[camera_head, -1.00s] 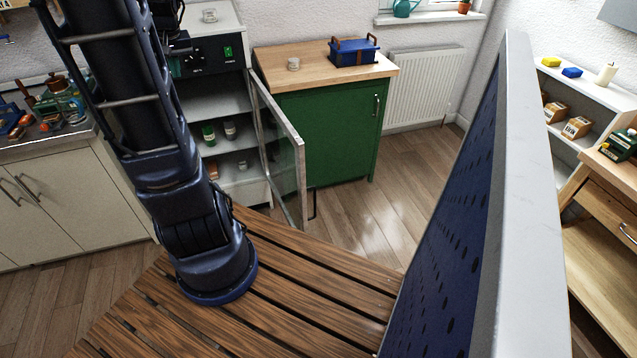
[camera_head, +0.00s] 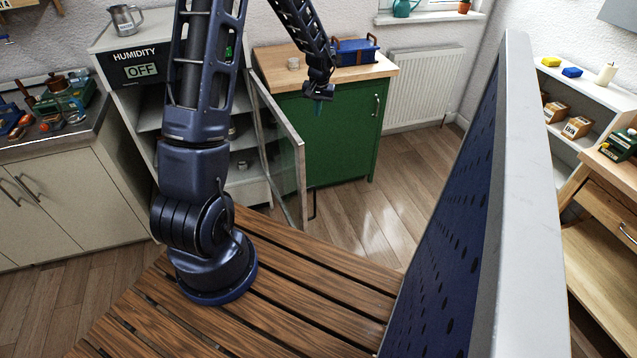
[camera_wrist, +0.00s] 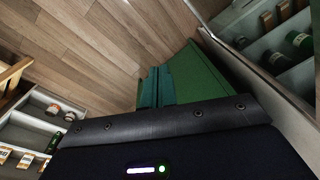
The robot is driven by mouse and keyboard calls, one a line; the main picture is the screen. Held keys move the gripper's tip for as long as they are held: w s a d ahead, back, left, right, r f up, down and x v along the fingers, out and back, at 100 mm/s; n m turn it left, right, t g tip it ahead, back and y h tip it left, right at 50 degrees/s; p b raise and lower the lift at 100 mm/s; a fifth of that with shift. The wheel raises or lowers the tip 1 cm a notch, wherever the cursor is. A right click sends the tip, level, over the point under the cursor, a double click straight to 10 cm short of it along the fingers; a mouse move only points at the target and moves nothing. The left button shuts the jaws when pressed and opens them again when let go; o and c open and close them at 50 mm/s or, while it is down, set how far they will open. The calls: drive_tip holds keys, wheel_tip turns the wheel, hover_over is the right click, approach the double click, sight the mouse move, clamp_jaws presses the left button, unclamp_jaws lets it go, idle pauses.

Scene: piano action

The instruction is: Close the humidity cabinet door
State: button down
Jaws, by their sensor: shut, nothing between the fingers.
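The humidity cabinet (camera_head: 125,47) is white with a black panel reading HUMIDITY and OFF. It stands at the back left, partly hidden behind my arm. Its glass door (camera_head: 301,165), with a pale frame, stands open and swung out toward the green cupboard. My gripper (camera_head: 318,93) is shut and empty. In the head view it appears above and to the right of the door, in front of the green cupboard's upper part. In the wrist view my teal fingers (camera_wrist: 155,88) are together; jars (camera_wrist: 299,40) on shelves show at the right.
The green cupboard (camera_head: 335,135) with a wooden top stands right of the cabinet. A blue box (camera_head: 356,51) and a small jar (camera_head: 293,63) are on it. A tall blue perforated panel (camera_head: 440,225) rises at the right. Wooden floor (camera_head: 355,215) is clear in front of the cupboard.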

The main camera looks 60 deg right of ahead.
drive_tip(key=s+a+f+m+y, duration=0.4)
drive_tip(key=s+a+f+y, duration=0.1)
drive_tip(key=s+a+f, duration=0.5)
drive_tip(key=a+f, duration=0.7)
drive_tip(key=f, duration=0.1)
drive_tip(key=shift+w+a+f+g, duration=0.15)
drive_tip(key=shift+w+f+g, duration=0.15)
drive_tip(key=shift+w+f, duration=0.1)
